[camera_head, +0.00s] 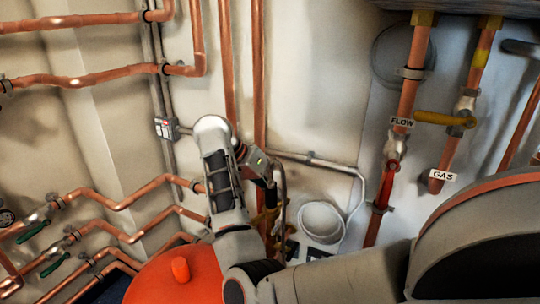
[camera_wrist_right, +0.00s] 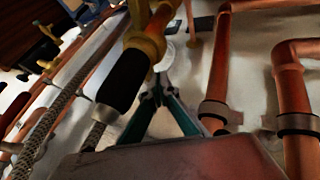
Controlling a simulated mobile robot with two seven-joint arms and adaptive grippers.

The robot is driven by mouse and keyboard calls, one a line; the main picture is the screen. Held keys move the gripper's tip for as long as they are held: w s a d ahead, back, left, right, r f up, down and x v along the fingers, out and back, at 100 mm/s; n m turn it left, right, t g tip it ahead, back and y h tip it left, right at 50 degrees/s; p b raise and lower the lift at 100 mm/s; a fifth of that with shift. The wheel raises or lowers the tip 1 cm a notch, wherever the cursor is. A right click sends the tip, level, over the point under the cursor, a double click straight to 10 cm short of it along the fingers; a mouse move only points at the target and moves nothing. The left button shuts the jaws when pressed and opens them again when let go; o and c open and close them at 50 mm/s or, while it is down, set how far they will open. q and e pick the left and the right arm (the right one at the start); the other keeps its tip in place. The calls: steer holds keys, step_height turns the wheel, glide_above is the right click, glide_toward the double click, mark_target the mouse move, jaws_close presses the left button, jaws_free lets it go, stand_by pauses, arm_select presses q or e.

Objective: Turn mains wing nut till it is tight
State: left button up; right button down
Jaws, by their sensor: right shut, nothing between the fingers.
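My right gripper (camera_head: 269,186) points down among the pipes left of the picture's middle in the head view. In the right wrist view its two green-edged fingers converge and the gripper (camera_wrist_right: 161,90) is shut and empty. A brass fitting (camera_wrist_right: 150,38) with a black sleeve (camera_wrist_right: 124,80) is just left of and beyond the fingertips. Brass also shows below the gripper in the head view (camera_head: 268,216), partly hidden by my arm. I cannot clearly pick out the mains wing nut. My left gripper is not in view.
Copper pipes (camera_wrist_right: 219,70) run close on the right in the wrist view, and a braided hose (camera_wrist_right: 55,115) on the left. A white round container (camera_head: 322,220) is right of the gripper. FLOW (camera_head: 402,122) and GAS (camera_head: 443,176) pipes stand farther right. An orange-red object (camera_head: 175,275) is lower left.

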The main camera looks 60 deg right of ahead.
steer(key=shift+s+d+m+g+y, duration=0.1)
steer(key=shift+s+m+g+y, duration=0.25)
steer(key=shift+m, duration=0.4)
steer(key=shift+s+m+g+y, duration=0.3)
steer(key=shift+m+g+y, duration=0.05)
steer(key=shift+m, duration=0.4)
steer(key=shift+r, duration=0.1)
